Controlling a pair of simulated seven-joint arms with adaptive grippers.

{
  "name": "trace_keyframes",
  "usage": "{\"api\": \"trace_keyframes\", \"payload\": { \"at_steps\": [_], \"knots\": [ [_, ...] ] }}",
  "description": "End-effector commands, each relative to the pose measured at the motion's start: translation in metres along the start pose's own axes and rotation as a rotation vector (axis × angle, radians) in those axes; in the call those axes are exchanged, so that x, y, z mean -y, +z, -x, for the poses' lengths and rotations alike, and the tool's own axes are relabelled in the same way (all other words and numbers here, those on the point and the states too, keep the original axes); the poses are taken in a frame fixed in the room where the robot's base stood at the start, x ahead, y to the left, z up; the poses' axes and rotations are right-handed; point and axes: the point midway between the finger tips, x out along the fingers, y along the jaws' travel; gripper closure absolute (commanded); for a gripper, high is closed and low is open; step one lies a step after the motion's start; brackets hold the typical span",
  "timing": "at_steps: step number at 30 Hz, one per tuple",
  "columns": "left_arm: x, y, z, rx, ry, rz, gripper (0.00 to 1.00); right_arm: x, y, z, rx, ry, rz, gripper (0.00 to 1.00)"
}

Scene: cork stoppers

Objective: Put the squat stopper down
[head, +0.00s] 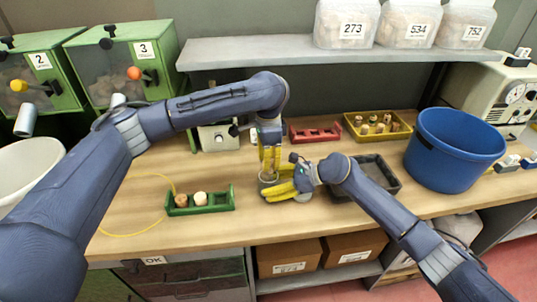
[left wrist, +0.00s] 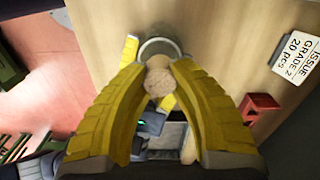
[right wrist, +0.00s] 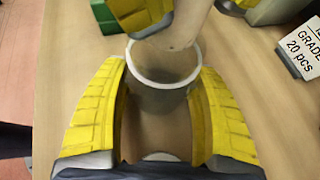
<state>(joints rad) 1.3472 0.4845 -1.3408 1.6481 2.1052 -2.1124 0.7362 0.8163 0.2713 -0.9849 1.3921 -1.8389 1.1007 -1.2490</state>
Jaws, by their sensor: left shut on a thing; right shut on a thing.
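My left gripper (head: 268,160) points down and is shut on a pale cork stopper (left wrist: 160,85). In the right wrist view this stopper (right wrist: 180,25) is between the left fingers, its lower end at the mouth of a grey cup (right wrist: 165,95). I cannot tell whether it touches the cup or whether it is the squat one. My right gripper (head: 280,190) is shut around the cup, low over the bench. A green rack (head: 212,209) on the bench holds two stoppers, a browner one (head: 181,200) and a paler one (head: 200,198).
Behind are a red rack (head: 315,134) and a yellow tray (head: 385,137) with several stoppers. A dark tray (head: 392,177) and a blue bucket (head: 455,150) stand to the right. A yellow cable (head: 130,235) lies at left. The bench front between rack and right arm is clear.

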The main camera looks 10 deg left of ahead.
Motion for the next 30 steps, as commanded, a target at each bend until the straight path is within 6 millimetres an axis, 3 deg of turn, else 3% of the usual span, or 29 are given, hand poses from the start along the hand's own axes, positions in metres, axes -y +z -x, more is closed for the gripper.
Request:
{"api": "trace_keyframes", "payload": {
  "at_steps": [12, 25, 26, 30],
  "knots": [
    [0.0, 0.0, -0.024, 0.0, 0.002, -0.001, 0.88, 0.0, 0.0, 0.0, 0.0, 0.0, 0.0, 0.52],
    [0.0, 0.0, -0.026, 0.0, 0.0, -0.001, 0.88, 0.0, 0.0, 0.0, 0.0, 0.0, 0.0, 0.52],
    [0.0, 0.0, -0.026, 0.0, 0.001, -0.001, 0.74, 0.0, 0.0, 0.0, 0.0, 0.0, 0.0, 0.52],
    [0.0, 0.0, -0.026, 0.0, 0.001, -0.001, 0.58, 0.0, 0.0, 0.0, 0.0, 0.0, 0.0, 0.52]
  ]
}}
